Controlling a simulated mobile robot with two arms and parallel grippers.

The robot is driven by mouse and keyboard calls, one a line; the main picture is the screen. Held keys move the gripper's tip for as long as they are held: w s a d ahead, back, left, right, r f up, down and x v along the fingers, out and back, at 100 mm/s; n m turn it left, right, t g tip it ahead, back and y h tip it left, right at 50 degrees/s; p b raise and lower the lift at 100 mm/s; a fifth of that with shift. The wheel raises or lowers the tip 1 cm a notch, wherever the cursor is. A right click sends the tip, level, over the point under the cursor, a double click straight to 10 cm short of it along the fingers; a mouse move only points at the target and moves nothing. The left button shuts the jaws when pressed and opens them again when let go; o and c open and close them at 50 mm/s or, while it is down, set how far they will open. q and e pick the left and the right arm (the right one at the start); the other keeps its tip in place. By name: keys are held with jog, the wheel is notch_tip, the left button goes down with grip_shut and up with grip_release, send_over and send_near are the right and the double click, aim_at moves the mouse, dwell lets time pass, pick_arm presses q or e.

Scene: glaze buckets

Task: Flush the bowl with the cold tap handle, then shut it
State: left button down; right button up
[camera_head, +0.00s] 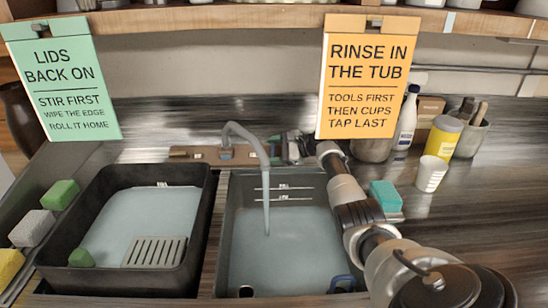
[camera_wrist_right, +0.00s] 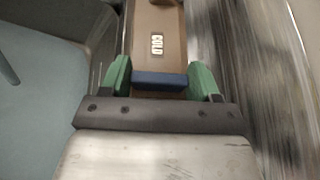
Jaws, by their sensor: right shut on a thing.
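The blue cold tap handle (camera_wrist_right: 160,80) lies in front of a COLD label (camera_wrist_right: 157,43) in the right wrist view. My right gripper (camera_wrist_right: 159,76) is shut on it, with a green finger at each side. In the head view my right gripper (camera_head: 294,147) is at the back rim of the sink, right of the tap; the handle is mostly hidden there. The grey tap spout (camera_head: 251,139) arches over the sink bowl (camera_head: 290,250). A thin pale line, which looks like running water, drops from it into the bowl. My left gripper is not in view.
A black tub (camera_head: 197,237) with a grey grate (camera_head: 154,252) stands left of the bowl. Sponges lie further left. A teal sponge (camera_head: 384,195), white cup (camera_head: 431,174) and yellow can (camera_head: 441,138) stand right. An orange sign (camera_head: 368,76) hangs above my right gripper.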

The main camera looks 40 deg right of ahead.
jog(key=shift+n+g, duration=0.4)
jog(key=shift+y, duration=0.3)
jog(key=o, duration=0.9)
